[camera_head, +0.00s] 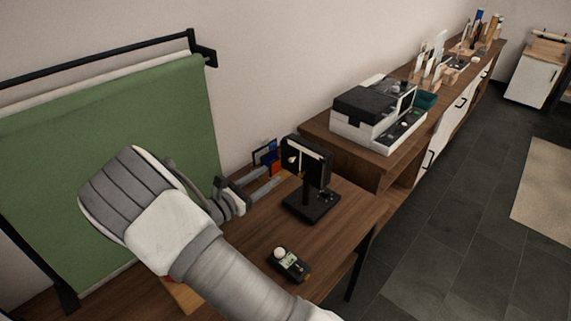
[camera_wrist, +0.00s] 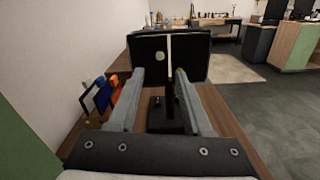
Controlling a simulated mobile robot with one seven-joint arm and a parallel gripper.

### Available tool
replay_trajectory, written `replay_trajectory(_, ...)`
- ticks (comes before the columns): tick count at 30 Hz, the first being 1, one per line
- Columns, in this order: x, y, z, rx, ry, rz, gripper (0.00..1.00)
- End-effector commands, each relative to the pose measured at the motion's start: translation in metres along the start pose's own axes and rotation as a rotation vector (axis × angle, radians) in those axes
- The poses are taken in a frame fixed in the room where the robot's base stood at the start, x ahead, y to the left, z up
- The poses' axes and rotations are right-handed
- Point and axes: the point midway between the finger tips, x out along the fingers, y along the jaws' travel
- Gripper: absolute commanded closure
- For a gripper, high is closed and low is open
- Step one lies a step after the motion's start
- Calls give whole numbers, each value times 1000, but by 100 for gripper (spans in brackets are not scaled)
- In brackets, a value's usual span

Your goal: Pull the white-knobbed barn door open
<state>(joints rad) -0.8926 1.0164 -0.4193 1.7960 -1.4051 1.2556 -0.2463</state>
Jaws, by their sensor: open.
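A black light head (camera_head: 311,163) stands upright on a black post and flat base on the wooden table. Its front shows two dark panels with a thin pale vertical strip between them. The left panel is the barn door (camera_wrist: 146,60), which bears a round white knob (camera_wrist: 159,56); the knob also shows in the head view (camera_head: 292,159). My gripper (camera_head: 271,180) is open and empty, pointing at the light head from the left. In the wrist view its fingers (camera_wrist: 159,76) lie either side of the post, below the knob. I cannot see contact with the knob.
A small dark meter with a white dome (camera_head: 288,263) lies on the table (camera_head: 338,222) in front. Blue and orange items (camera_head: 268,158) stand by the wall. A printer-like machine (camera_head: 377,115) sits on the sideboard behind. A green backdrop (camera_head: 105,130) is at left.

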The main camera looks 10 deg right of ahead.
Motion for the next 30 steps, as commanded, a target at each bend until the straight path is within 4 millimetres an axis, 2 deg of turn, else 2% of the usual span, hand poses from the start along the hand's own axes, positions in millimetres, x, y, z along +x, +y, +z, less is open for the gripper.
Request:
replay_trajectory(1,12,0,0,0,-2,-3,50)
replay_trajectory(6,46,-1,0,-1,-1,-3,50)
replay_trajectory(12,71,0,0,0,0,-1,50)
replay_trajectory(24,79,0,0,0,0,0,50)
replay_trajectory(26,79,0,0,0,0,0,59)
replay_trajectory(30,79,0,0,0,0,0,84)
